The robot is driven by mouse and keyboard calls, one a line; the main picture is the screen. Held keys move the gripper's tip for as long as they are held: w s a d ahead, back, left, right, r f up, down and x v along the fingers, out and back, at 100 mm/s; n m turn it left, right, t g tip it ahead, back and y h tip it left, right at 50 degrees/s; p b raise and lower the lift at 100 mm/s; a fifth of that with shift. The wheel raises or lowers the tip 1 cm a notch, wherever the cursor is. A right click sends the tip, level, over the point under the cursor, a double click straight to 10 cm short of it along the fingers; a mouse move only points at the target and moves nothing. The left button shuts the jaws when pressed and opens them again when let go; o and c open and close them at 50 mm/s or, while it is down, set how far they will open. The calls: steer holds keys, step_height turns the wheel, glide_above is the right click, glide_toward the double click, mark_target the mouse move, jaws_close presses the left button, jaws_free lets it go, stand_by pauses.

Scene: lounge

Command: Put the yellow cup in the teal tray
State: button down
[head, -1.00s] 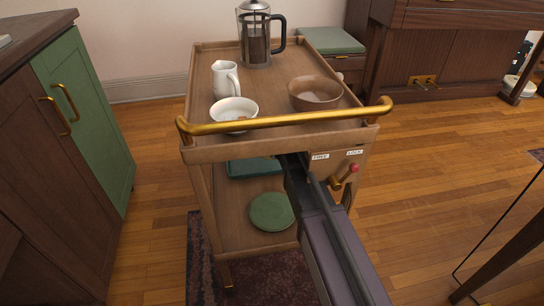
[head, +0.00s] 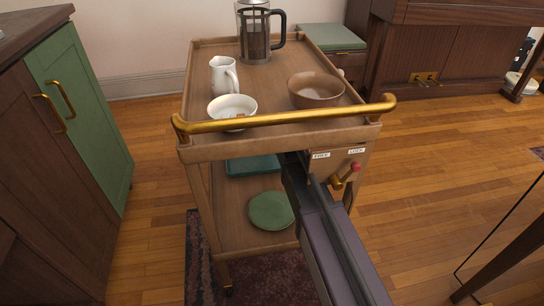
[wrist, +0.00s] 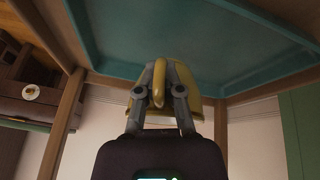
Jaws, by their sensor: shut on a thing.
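In the wrist view my gripper (wrist: 159,88) is shut on the handle of the yellow cup (wrist: 186,76), with the cup's body beyond the fingers. The wrist picture looks upside down. The teal tray (wrist: 120,38) fills its upper part, with a raised rim, close to the cup. I cannot tell whether cup and tray touch. In the head view the tray (head: 252,166) is on the trolley's lower shelf, partly hidden by the upper shelf and my arm. The gripper and cup are hidden there.
The wooden trolley (head: 205,148) has a brass handle (head: 285,120) above my arm. A green plate (head: 270,210) lies on its lower shelf. A white bowl (head: 232,105), white jug (head: 223,76), brown bowl (head: 316,90) and French press (head: 254,35) stand on top. A lever (head: 345,175) is beside my arm.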

steer(key=shift+f+b, duration=1.4)
steer(key=shift+f, duration=0.15)
steer(key=shift+f, duration=0.1)
steer(key=c, duration=0.8)
jaws_free()
steer(key=shift+o, duration=0.2)
steer(key=p+v, duration=1.1)
steer(key=v, duration=0.1)
